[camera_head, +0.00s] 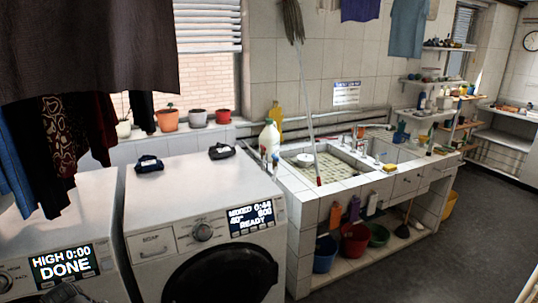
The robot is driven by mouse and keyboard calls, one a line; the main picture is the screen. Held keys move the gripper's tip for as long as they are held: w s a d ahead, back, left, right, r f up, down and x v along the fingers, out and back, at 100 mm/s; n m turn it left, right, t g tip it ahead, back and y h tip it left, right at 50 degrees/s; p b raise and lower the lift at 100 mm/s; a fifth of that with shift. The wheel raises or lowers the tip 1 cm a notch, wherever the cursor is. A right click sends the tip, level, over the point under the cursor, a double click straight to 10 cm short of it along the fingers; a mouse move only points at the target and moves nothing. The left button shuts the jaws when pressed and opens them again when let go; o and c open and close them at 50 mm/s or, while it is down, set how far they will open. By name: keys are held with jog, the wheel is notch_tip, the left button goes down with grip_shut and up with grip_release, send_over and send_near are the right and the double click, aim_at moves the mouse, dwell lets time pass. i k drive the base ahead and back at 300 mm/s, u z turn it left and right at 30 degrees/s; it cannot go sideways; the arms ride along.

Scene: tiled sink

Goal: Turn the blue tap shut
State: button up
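The tiled sink (345,183) stands right of the washing machines, with a pale basin (302,160) at its left. Small metal taps (358,138) show at the back of the sink, with small coloured parts on them. They are too small to tell which handle is blue or how far it is turned. More small red and blue pieces (275,160) show at the sink's left edge, beside a white jug (269,138); I cannot tell what they are.
Two white washing machines (205,200) fill the left and front. A mop (308,85) leans across the sink. Buckets (354,241) stand underneath. Dark clothes (90,50) hang at upper left. The grey floor (430,262) at right is clear.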

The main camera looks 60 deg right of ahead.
aim_at(276, 159)
jog(key=z, duration=0.35)
jog(key=i, duration=0.65)
jog(key=z, duration=0.6)
jog(key=k, duration=0.75)
jog(key=z, duration=0.2)
jog(key=i, duration=0.75)
jog(key=u, duration=0.05)
